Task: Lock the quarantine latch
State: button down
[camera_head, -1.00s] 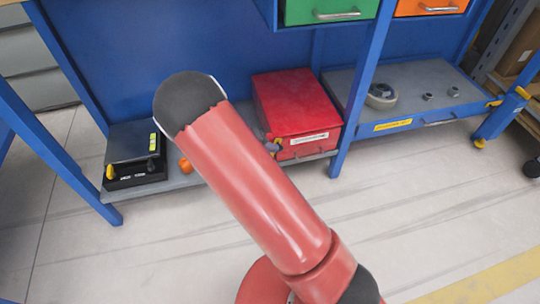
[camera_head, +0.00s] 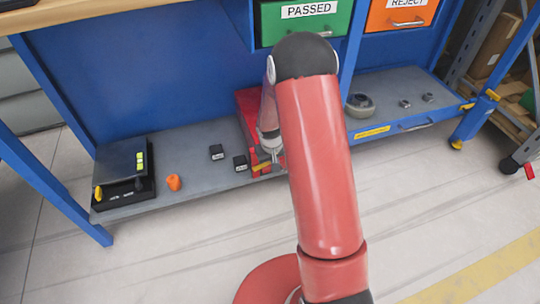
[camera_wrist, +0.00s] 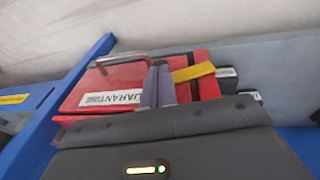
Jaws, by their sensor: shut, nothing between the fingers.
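The red quarantine box (camera_head: 246,100) is on the low shelf in the head view, mostly hidden behind my arm. I cannot tell whether the fingers touch the bar.
Two small black blocks (camera_head: 217,152) (camera_head: 240,162), an orange piece (camera_head: 174,182) and a black device (camera_head: 125,180) are on the shelf (camera_head: 190,142) left of the box. A blue post (camera_head: 350,70) stands to the right. Green (camera_head: 303,20) and orange (camera_head: 400,14) bins hang above.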

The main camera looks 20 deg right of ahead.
jog(key=shift+d+f+y+p, duration=0.65)
jog(key=shift+d+f+y, duration=0.15)
jog(key=shift+f+y, duration=0.35)
jog(key=shift+d, duration=0.1)
notch_tip(320, 180, up, 14)
jog(key=s+d+p, duration=0.2)
jog(key=shift+p, duration=0.4)
jog(key=shift+s+d+f, duration=0.1)
jog(key=shift+f, duration=0.05)
